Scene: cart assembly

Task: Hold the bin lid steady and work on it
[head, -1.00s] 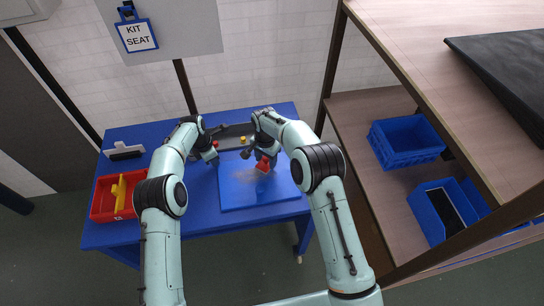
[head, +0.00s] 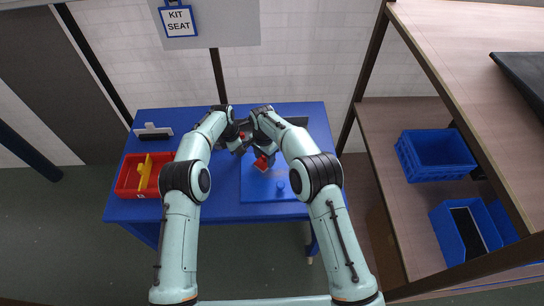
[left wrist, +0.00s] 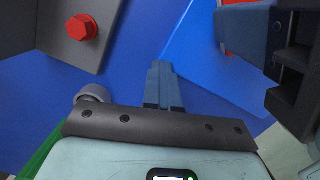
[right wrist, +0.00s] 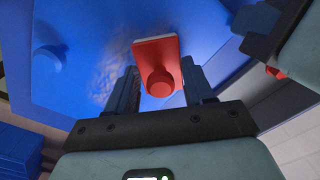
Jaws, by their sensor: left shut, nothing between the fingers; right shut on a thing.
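The blue bin lid (head: 262,192) lies flat on the blue table, with a round blue knob (head: 280,186). A dull grey smudge (right wrist: 103,78) shows on the lid in the right wrist view. My right gripper (right wrist: 162,88) is shut on a red block with a round handle (right wrist: 160,82), held over the lid near its back left; I cannot tell if the block touches it. My left gripper (left wrist: 163,68) is shut and empty, its fingertips beside the lid's edge (left wrist: 182,45); contact is unclear. In the head view it is partly hidden.
A grey part with a red hex bolt (left wrist: 82,27) is close to my left gripper. A red bin with a yellow divider (head: 128,182) stands at the table's left, near a black-and-white object (head: 153,132). Shelves with blue crates (head: 437,160) are at the right.

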